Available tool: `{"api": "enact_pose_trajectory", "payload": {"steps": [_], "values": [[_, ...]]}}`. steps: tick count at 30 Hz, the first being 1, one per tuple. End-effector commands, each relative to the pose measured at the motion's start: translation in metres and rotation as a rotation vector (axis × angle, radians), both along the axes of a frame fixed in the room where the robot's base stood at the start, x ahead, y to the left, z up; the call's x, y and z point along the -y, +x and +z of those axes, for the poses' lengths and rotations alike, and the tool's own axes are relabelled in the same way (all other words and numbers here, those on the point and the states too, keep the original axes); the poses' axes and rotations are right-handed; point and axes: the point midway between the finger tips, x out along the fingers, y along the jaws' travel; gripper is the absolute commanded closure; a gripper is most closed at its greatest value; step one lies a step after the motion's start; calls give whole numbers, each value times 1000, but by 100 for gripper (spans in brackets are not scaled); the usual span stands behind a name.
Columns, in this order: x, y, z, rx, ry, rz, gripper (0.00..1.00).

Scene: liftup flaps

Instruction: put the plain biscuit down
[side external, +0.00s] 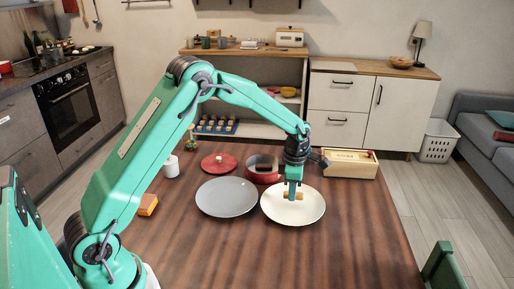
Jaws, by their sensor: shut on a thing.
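My gripper (293,191) is low over the cream plate (309,211) on the brown table, fingers pointing down. It is shut on the plain biscuit (299,195), a small tan piece showing beside the fingers. The biscuit is over the middle of the plate; I cannot tell whether it touches it. The fingers hide part of the biscuit.
A grey plate (227,197) lies left of the cream plate. Behind are a red pot (264,177), a red lid (218,162) and a wooden box (349,166). A white jar (171,167) and an orange block (148,204) stand left. The table's front right is clear.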

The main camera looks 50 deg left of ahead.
Motion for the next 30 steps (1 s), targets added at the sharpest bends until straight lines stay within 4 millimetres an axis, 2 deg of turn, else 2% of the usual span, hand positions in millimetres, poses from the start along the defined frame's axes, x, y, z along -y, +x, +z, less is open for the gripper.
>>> {"api": "enact_pose_trajectory", "payload": {"steps": [6,21,22,24,25,30], "values": [[0,0,-24,-1,0,0,100],[0,0,-30,-1,0,0,100],[0,0,-30,-1,-1,0,75],[0,0,-30,0,0,0,62],[0,0,-30,0,0,0,57],[0,0,-30,0,0,0,57]]}}
